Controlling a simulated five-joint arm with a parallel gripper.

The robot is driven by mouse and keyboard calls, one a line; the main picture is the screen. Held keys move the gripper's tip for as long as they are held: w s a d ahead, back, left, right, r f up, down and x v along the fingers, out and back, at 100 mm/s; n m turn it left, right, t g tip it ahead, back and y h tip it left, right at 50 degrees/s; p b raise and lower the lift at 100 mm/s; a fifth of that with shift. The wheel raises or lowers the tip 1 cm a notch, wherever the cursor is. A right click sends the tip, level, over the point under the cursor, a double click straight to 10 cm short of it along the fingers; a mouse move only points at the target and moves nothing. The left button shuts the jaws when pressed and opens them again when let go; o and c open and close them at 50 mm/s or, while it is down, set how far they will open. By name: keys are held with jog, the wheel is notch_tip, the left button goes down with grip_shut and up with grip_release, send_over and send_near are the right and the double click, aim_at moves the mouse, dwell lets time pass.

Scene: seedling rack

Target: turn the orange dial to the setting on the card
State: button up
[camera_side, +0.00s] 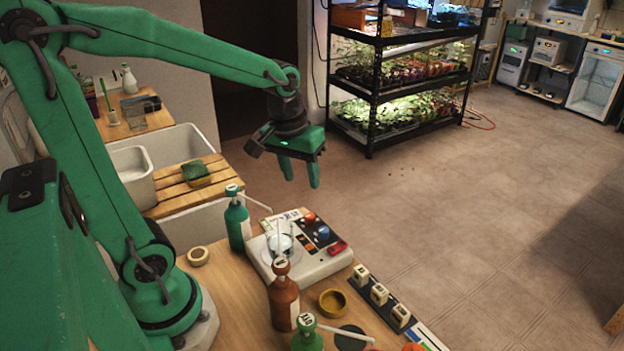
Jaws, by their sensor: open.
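The orange dial (310,218) sits at the far right corner of a white bench device (318,264), beside a blue dial (324,232). Its pointer setting is too small to read. A pale card (291,215) with dark marks lies at the device's far edge, partly hidden; I cannot read it or tell whether it is the setting card. My gripper (301,177) hangs above and beyond the device, fingers pointing down. It is open and empty, apart from the dial.
A green bottle (237,222) with a long spout stands left of the device. A brown bottle (284,302) and another green bottle (307,334) stand in front. A glass vessel (279,243) is on the device. Small white blocks (379,294) line the table's right side.

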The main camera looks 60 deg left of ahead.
aim_at(310, 215)
jog(key=w+a+f+n, duration=0.1)
jog(key=f, duration=0.1)
jog(key=w+a+f+n+g, duration=0.1)
jog(key=w+f, duration=0.1)
jog(key=f, duration=0.1)
jog(key=w+a+f+n+g, duration=0.1)
jog(key=f, duration=0.1)
jog(key=shift+w+a+f+n, duration=0.15)
jog(key=shift+w+a+n, duration=0.15)
jog(key=shift+w+a, duration=0.1)
jog(key=shift+f, duration=3.85)
grip_shut()
